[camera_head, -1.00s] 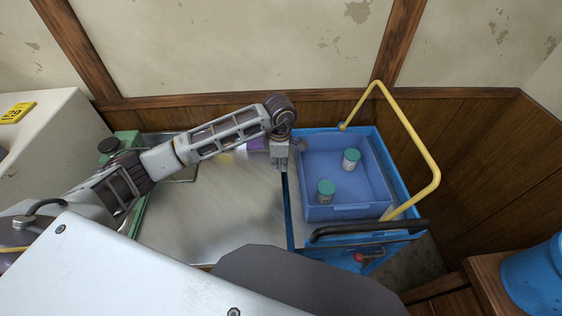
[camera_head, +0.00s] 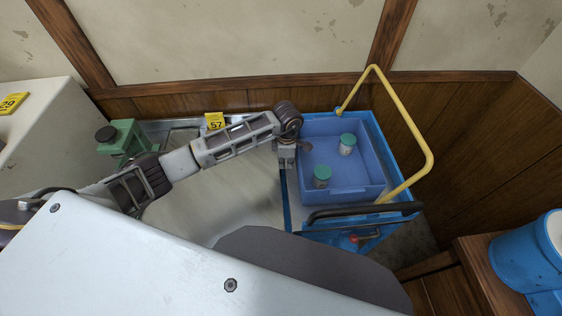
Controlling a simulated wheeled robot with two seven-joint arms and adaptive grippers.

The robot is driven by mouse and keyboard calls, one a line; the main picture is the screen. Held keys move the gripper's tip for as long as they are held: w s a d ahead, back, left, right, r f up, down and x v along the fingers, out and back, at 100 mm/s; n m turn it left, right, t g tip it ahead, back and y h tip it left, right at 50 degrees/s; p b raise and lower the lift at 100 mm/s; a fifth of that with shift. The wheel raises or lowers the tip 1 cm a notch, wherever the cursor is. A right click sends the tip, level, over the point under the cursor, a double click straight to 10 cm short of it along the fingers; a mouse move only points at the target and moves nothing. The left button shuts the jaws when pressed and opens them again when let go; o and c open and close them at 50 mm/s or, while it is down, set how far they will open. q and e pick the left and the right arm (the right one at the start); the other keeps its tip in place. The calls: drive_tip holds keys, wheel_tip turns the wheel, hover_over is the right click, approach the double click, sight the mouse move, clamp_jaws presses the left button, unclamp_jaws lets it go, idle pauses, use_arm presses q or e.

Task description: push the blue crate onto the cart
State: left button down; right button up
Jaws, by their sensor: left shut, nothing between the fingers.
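The blue crate (camera_head: 362,192) sits on the blue cart (camera_head: 374,124), with two green-lidded jars (camera_head: 347,144) (camera_head: 321,175) standing upright inside it. The cart has a yellow handle rail (camera_head: 404,113) on its far right side and a black bar (camera_head: 362,210) at its near side. My left gripper (camera_head: 287,163) is shut and empty. It points down at the crate's left wall, near the border between the metal table and the cart; I cannot tell whether it touches the crate. My right gripper is not in view.
The metal table (camera_head: 229,202) lies left of the cart, mostly bare. A green device (camera_head: 124,137) and a yellow tag marked 57 (camera_head: 215,120) are at its back. A wooden wall (camera_head: 466,150) closes the right. A blue container (camera_head: 524,255) stands at the lower right.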

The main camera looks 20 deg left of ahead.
sight(299, 163)
use_arm(q)
drive_tip(key=shift+w+d, duration=0.15)
drive_tip(key=shift+d, duration=0.2)
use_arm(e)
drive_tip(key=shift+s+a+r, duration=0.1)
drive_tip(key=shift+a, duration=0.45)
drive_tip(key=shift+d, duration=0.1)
use_arm(q)
drive_tip(key=shift+w+d+b, duration=0.3)
drive_tip(key=shift+d+b, duration=0.35)
drive_tip(key=shift+d, duration=0.3)
drive_tip(key=shift+w+d+b, duration=0.2)
drive_tip(key=shift+d+b, duration=0.2)
drive_tip(key=shift+d, duration=0.5)
drive_tip(key=shift+w+d+b, duration=0.1)
drive_tip(key=shift+d+b, duration=0.1)
drive_tip(key=shift+b, duration=0.1)
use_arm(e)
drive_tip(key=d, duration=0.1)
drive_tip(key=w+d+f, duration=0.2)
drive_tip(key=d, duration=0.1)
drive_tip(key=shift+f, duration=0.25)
